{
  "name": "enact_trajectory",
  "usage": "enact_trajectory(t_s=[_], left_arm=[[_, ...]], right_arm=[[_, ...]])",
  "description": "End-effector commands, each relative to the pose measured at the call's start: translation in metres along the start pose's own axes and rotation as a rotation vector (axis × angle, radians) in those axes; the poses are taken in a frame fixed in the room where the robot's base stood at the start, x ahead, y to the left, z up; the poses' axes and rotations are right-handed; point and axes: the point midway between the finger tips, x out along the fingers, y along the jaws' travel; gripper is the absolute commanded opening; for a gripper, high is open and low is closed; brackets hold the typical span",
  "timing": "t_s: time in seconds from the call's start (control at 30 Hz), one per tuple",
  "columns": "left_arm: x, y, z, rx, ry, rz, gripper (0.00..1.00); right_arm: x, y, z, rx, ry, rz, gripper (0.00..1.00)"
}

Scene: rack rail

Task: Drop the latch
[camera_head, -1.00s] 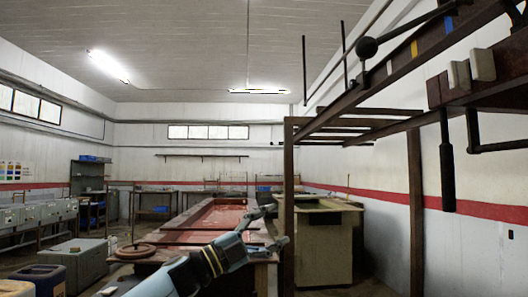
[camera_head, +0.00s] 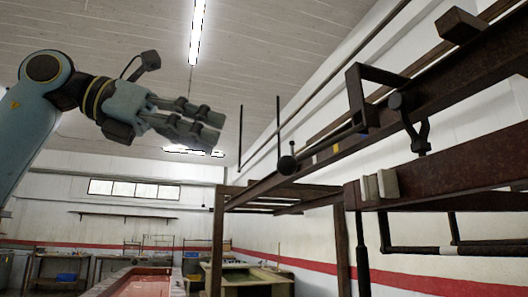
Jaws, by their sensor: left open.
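The brown overhead rail (camera_head: 460,88) runs from the upper right down toward the middle of the view. A dark rod with a ball knob (camera_head: 287,165) lies along its near side and leads to a black angled bracket (camera_head: 357,96) on the rail. A dark forked piece (camera_head: 415,128) hangs just right of the bracket. I cannot tell for sure which of these parts is the latch. My left gripper (camera_head: 219,128) is raised at the upper left, its fingers pointing right. It is open and empty, and appears apart from the ball knob and rail. My right gripper is not in view.
Two pale blocks (camera_head: 379,186) sit on a lower brown beam (camera_head: 455,180). Dark bars hang beneath it. Brown posts (camera_head: 217,240) support the frame. Two thin black rods (camera_head: 278,126) hang near the knob. A reddish tank (camera_head: 140,284) stands below. Air between gripper and rail looks clear.

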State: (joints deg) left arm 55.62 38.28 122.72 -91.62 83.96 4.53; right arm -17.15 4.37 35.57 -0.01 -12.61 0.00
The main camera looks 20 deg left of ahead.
Motion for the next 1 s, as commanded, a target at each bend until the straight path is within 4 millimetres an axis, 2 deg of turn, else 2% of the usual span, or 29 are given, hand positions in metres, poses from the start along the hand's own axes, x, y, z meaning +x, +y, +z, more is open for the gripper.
enact_trajectory(t_s=[0.03,0.2,0.6,0.8,1.0], left_arm=[[0.008,-0.002,0.004,-0.004,-0.003,-0.008,0.62],[0.037,-0.003,0.005,-0.005,-0.004,-0.01,0.62],[0.103,-0.002,0.002,-0.006,-0.004,-0.007,0.62],[0.118,-0.001,0.001,-0.004,-0.003,-0.004,0.62],[0.121,-0.001,0.001,-0.002,-0.002,-0.003,0.62]], right_arm=[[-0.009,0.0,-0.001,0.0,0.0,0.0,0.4],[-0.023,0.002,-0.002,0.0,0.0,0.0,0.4],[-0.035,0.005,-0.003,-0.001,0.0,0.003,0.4],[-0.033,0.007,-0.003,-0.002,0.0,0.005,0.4],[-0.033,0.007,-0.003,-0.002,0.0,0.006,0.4]])
